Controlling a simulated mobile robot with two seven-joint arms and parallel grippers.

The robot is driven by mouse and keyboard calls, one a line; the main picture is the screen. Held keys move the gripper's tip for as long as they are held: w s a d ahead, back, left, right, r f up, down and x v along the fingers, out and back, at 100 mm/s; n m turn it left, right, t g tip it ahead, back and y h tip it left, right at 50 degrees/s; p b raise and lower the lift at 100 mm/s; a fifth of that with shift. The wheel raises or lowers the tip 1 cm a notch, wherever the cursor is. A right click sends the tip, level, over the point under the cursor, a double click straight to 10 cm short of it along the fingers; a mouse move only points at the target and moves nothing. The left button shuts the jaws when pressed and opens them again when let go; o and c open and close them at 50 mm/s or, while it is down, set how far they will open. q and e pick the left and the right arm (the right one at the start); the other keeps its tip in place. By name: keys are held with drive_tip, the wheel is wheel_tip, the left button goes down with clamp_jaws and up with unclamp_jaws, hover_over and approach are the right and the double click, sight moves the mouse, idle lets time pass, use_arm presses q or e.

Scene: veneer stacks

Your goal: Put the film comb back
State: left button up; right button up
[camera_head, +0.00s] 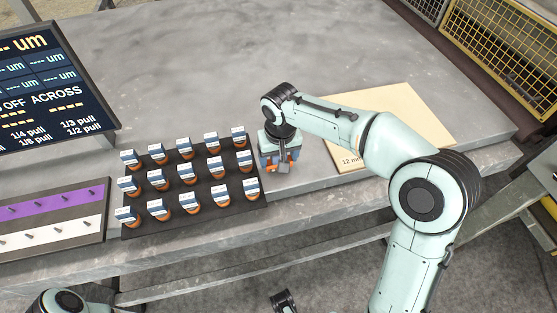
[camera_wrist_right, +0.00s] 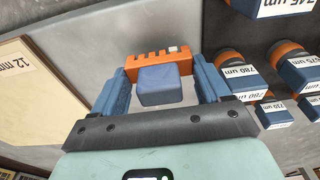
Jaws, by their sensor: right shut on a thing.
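The film comb (camera_wrist_right: 163,62) is orange with a toothed edge and a blue-grey grip block. My right gripper (camera_wrist_right: 163,88) is shut on that block, with one blue finger on each side. In the head view the right gripper (camera_head: 281,163) is over the grey table, just right of the dark rack (camera_head: 196,213). Orange bits of the comb (camera_head: 271,168) show beside the fingers there. Whether the comb touches the table cannot be told. The rack holds several blue blocks with white labels and orange lower parts.
A pale board marked 12 mm (camera_head: 400,110) lies right of the gripper, partly under my right arm. A dark screen (camera_head: 50,85) stands at the left. A purple and white panel with pegs (camera_head: 48,208) lies before it. The table's back middle (camera_head: 210,60) is clear.

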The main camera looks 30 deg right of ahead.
drive_tip(key=shift+f, duration=0.8)
drive_tip(key=shift+f, duration=0.15)
drive_tip(key=o, duration=1.1)
drive_tip(key=r, duration=0.4)
drive_tip(key=s+r+p, duration=0.1)
drive_tip(key=r, duration=0.3)
drive_tip(key=r+p, duration=0.1)
drive_tip(key=r, duration=0.3)
drive_tip(key=shift+s+a+r, duration=0.15)
drive_tip(key=shift+s+a, duration=0.05)
